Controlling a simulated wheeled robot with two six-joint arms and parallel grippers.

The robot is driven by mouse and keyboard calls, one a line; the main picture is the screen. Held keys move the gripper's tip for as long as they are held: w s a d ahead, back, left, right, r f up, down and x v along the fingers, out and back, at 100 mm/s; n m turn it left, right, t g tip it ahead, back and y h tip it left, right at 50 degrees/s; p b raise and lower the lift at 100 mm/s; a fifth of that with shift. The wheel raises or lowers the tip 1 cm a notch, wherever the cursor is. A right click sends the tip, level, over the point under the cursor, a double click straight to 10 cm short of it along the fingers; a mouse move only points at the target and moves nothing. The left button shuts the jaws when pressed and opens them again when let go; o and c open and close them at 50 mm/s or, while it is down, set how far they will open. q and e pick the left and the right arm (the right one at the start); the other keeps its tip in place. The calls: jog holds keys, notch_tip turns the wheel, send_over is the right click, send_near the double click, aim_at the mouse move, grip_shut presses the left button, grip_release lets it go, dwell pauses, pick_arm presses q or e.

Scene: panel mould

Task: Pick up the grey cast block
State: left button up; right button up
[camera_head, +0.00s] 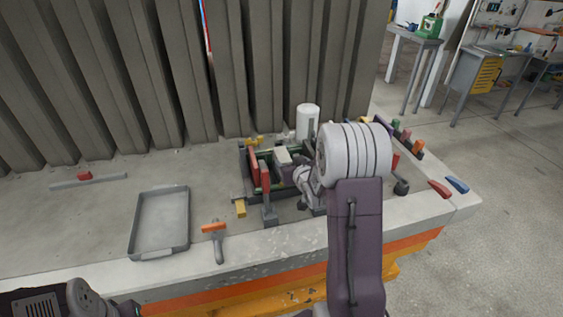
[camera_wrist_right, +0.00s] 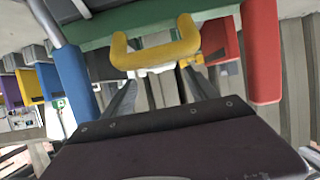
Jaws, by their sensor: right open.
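The mould (camera_head: 240,191) stands on the bench in the head view, with red and green walls. A pale grey shape (camera_head: 283,156) shows at its middle; I cannot tell whether it is the grey cast block or part of my right wrist. My right gripper (camera_head: 292,174) is over the mould, partly hidden by my own arm. In the right wrist view its two dark fingers (camera_wrist_right: 162,92) are apart, and a yellow U-shaped piece (camera_wrist_right: 155,54) shows beyond them. I cannot make out the grey cast block there. My left arm shows at the lower left, its gripper out of frame.
Red (camera_head: 439,188) and blue (camera_head: 457,184) pieces lie at the bench's right end. A ribbed wall (camera_head: 110,70) rises behind.

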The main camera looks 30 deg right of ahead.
aim_at(283, 156)
jog(key=x, duration=0.6)
jog(key=p+x, duration=0.1)
jog(key=x, duration=0.2)
jog(key=shift+w+a, duration=0.1)
jog(key=shift+a, duration=0.25)
jog(key=c, duration=0.5)
jog(key=shift+r, duration=0.1)
grip_shut()
